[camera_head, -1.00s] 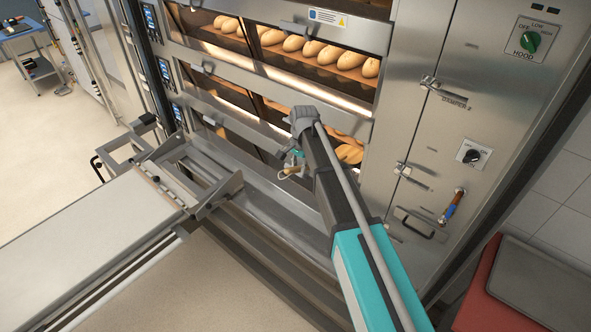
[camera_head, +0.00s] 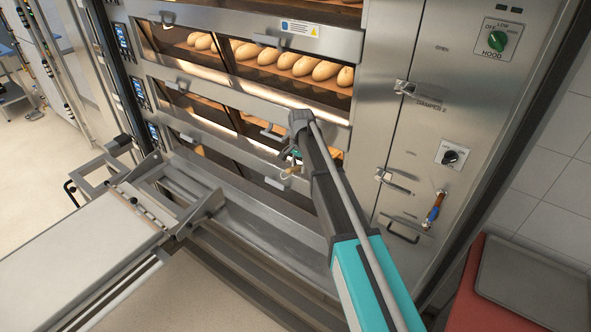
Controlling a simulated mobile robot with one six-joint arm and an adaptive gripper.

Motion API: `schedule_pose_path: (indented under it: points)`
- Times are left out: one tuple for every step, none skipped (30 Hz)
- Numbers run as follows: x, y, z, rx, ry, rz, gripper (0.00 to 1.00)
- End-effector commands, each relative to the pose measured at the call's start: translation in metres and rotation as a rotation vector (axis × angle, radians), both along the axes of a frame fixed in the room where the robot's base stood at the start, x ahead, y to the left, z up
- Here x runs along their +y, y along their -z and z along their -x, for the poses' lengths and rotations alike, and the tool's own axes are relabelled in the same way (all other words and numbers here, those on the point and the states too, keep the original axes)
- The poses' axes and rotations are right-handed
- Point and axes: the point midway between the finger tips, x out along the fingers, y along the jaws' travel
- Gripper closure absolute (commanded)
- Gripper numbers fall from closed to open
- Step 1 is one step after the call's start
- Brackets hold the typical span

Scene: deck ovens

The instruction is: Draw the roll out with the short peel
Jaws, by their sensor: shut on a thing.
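My gripper (camera_head: 292,160) is in front of the lower deck oven openings, at the far end of my arm. It is shut on a thin pale wooden handle end (camera_head: 289,172), which seems to be the short peel. The rest of the peel is hidden by my gripper and arm. Several long loaves (camera_head: 302,66) lie in the lit upper deck. A little bread in the deck behind my gripper shows beside my arm (camera_head: 335,154), mostly covered. I cannot tell which piece is the roll.
A steel ledge (camera_head: 262,232) runs below the ovens. A loader table (camera_head: 75,255) with a metal frame stands at the left. A steel panel with knobs and latches (camera_head: 440,130) is right of the ovens. A grey tray (camera_head: 530,285) lies on a red surface at the lower right.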

Motion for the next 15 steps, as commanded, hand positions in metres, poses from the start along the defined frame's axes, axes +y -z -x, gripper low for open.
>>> schedule_pose_path:
  points:
    - [0.000, 0.000, 0.000, -0.001, 0.000, 0.001, 1.00]
    - [0.000, 0.000, 0.000, -0.001, 0.000, 0.001, 1.00]
    - [0.000, 0.000, 0.000, -0.001, 0.000, 0.001, 1.00]
    - [0.000, 0.000, 0.000, -0.001, 0.000, 0.001, 1.00]
    - [0.000, 0.000, 0.000, -0.001, 0.000, 0.001, 1.00]
    - [0.000, 0.000, 0.000, -0.001, 0.000, 0.001, 1.00]
    - [0.000, 0.000, -0.001, -0.001, 0.000, 0.001, 1.00]
    - [-0.001, 0.000, -0.002, -0.001, 0.000, 0.001, 1.00]
    - [-0.002, 0.000, -0.005, -0.001, 0.001, 0.001, 1.00]
    - [-0.003, 0.000, -0.007, -0.001, 0.001, 0.001, 1.00]
    - [-0.005, 0.000, -0.010, -0.001, 0.001, 0.001, 1.00]
    - [-0.006, 0.000, -0.013, -0.002, 0.001, 0.001, 1.00]
    - [-0.008, 0.000, -0.016, -0.002, 0.001, 0.001, 1.00]
    - [-0.009, 0.000, -0.019, -0.002, 0.001, 0.001, 1.00]
    - [-0.011, 0.000, -0.022, -0.002, 0.001, 0.001, 1.00]
